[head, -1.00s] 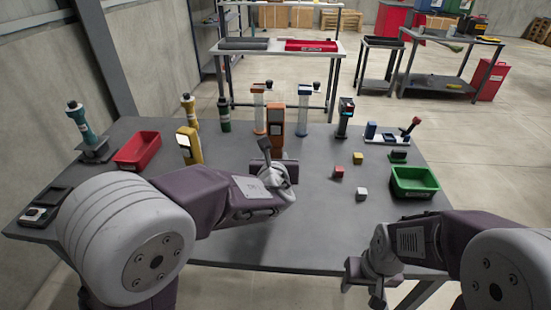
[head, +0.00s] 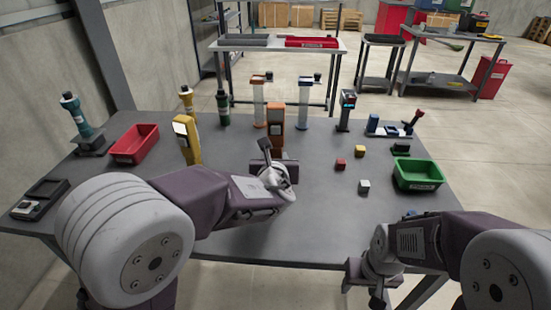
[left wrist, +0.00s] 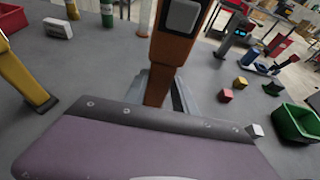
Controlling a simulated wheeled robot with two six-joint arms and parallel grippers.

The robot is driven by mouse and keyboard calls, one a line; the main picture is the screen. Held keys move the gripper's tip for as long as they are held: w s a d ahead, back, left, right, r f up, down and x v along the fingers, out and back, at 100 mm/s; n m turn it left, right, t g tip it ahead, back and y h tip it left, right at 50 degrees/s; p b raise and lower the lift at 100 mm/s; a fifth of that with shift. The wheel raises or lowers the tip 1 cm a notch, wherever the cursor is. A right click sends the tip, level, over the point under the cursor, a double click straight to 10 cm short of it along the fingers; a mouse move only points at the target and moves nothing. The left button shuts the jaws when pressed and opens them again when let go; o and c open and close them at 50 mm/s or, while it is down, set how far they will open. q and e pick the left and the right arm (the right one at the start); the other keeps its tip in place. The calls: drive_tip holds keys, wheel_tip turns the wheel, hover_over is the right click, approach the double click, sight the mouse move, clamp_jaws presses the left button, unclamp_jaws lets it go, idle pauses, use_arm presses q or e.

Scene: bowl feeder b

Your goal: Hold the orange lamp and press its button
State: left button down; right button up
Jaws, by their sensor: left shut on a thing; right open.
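The orange lamp (head: 276,128) stands upright near the middle of the table, with a pale grey square panel on its upper part. My left gripper (head: 267,155) is at its lower part, partly hidden behind my own wrist. In the left wrist view the orange lamp (left wrist: 160,75) rises between the gripper's fingers (left wrist: 160,95), which are shut on it; its top is cut off. I cannot tell which part is the button. My right gripper (head: 364,283) is open and empty, in front of the table and well away from the lamp.
A yellow lamp (head: 190,145) and red bin (head: 150,142) stand to the left. Small cubes, including a red one (head: 341,164), and a green bin (head: 419,184) lie to the right. The table (head: 320,215) is clear in front of the cubes.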

use_arm(q)
wheel_tip(320, 180, down, 3)
drive_tip(key=b, duration=0.2)
drive_tip(key=shift+r+b, duration=0.15)
drive_tip(key=shift+b, duration=0.2)
use_arm(e)
wheel_tip(320, 180, down, 3)
drive_tip(key=shift+r, duration=0.1)
use_arm(q)
drive_tip(key=c, duration=1.8)
unclamp_jaws()
clamp_jaws()
use_arm(e)
clamp_jaws()
idle(2.7)
